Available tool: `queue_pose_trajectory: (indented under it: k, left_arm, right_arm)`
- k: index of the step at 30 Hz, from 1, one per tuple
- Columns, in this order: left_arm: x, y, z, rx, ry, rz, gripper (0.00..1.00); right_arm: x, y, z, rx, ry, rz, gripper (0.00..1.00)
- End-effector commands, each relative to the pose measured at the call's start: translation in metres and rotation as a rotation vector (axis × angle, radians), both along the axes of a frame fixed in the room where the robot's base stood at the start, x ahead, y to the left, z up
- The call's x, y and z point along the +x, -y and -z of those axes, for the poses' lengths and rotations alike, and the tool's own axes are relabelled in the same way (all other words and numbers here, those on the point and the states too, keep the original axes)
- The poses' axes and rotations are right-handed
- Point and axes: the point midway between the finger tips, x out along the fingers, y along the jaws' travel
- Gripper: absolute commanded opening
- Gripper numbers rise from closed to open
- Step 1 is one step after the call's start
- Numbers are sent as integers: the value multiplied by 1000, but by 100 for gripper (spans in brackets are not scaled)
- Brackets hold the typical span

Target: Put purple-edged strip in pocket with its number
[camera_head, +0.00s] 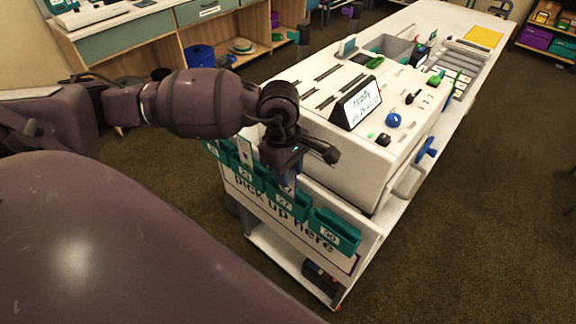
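Teal numbered pockets hang in a row on the white end panel (262,211) of the counter. The pocket marked 27 (291,207) is near the middle, and the pocket marked 30 (336,234) is at the right end. A narrow pale strip with a purplish edge (290,178) stands upright below my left gripper (298,160), at the mouth of pocket 27. The number on the strip is too small to read surely. The gripper's dark body hides the strip's top, so its hold on it is unclear. My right gripper is not in view.
A white machine with a tilted screen (362,101) stands on the counter just behind the pockets, with slots and knobs on top. A pale card (244,150) stands in a pocket further left. Wooden shelves (230,40) line the back. The carpet (470,220) at right is clear.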

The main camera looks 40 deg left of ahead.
Motion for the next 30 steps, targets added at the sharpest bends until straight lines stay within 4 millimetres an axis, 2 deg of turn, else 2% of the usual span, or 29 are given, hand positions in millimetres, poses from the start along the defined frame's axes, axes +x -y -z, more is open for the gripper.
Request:
queue_pose_trajectory:
  k: [5, 12, 18, 24, 30]
  left_arm:
    - [1, -3, -20, 2, 4, 0, 33]
    - [2, -8, -65, 3, 6, 0, 33]
    - [2, -12, -93, 2, 3, 0, 33]
    - [1, -13, -105, 0, 2, 0, 33]
    - [1, -13, -106, 0, 1, 0, 33]
  right_arm:
    - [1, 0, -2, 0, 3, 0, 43]
    - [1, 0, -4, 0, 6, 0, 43]
    - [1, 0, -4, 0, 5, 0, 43]
    - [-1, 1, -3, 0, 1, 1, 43]
    - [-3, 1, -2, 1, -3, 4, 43]
